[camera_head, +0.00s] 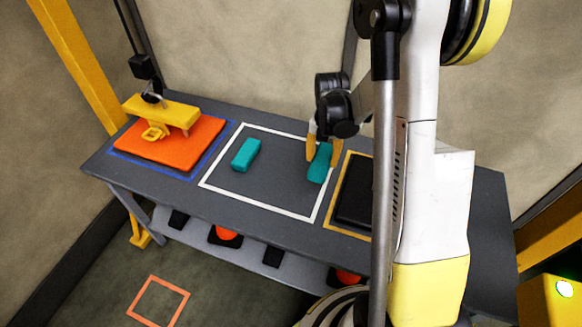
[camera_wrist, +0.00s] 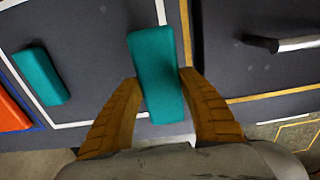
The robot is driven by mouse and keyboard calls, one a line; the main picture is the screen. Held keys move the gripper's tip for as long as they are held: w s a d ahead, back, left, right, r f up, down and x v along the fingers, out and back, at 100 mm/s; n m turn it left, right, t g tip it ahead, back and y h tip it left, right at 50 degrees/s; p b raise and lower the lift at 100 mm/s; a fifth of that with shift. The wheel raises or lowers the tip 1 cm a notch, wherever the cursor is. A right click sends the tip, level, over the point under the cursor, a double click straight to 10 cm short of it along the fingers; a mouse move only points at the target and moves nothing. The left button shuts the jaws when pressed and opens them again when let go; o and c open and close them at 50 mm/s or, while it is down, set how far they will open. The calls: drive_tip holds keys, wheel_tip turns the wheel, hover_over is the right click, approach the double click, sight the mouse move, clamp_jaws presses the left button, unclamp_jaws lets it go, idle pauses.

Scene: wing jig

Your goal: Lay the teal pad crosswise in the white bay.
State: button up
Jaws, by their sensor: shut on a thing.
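My gripper (camera_wrist: 160,100) is shut on a teal pad (camera_wrist: 155,62), which shows between its two yellow fingers in the wrist view. In the head view this pad (camera_head: 319,165) hangs below my gripper (camera_head: 322,147) at the right side of the white-outlined bay (camera_head: 257,202). I cannot tell whether the pad touches the table. A second teal pad (camera_head: 246,155) lies in the left part of the white bay, apart from the held one. It also shows at the left of the wrist view (camera_wrist: 40,76).
An orange pad (camera_head: 170,146) with a yellow clamp-like piece (camera_head: 160,110) on it lies in a blue outline at the left. A black block (camera_head: 354,190) lies in a yellow outline right of the white bay. The bay's middle is clear.

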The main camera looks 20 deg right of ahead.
drive_tip(key=b, duration=0.3)
hover_over(299, 174)
wheel_tip(299, 174, down, 5)
drive_tip(key=shift+d+r, duration=0.1)
wheel_tip(299, 174, down, 4)
drive_tip(key=shift+w+f+b, duration=0.1)
drive_tip(key=shift+f+b, duration=0.05)
drive_tip(key=shift+b, duration=0.75)
drive_tip(key=o, duration=1.2)
